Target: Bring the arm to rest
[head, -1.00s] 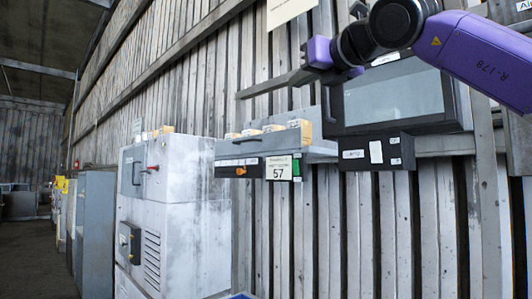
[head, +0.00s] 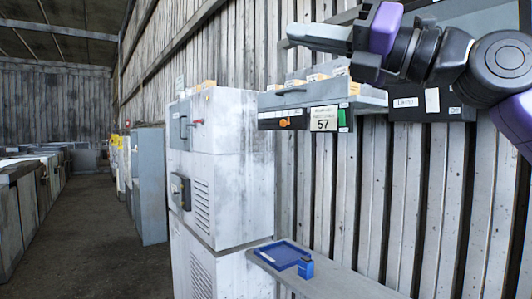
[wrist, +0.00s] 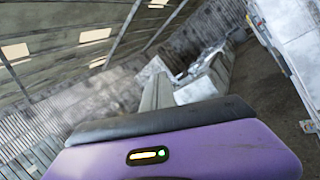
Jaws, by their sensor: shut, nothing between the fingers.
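My arm (head: 425,52) reaches in from the right edge of the head view, purple and black, bent at its joints. My gripper (head: 292,34) is at its end, high in the picture and pointing left. Its grey fingers are together with nothing between them. It appears in front of the plank wall, above the box marked 57 in the picture; I see no contact.
The box marked 57 (head: 324,118) is on the wall. A grey-white cabinet (head: 215,150) stands left of it. A blue tray (head: 283,254) and small blue block (head: 305,268) are on a low shelf (head: 345,285). An open aisle (head: 95,240) runs at left between rows of cabinets.

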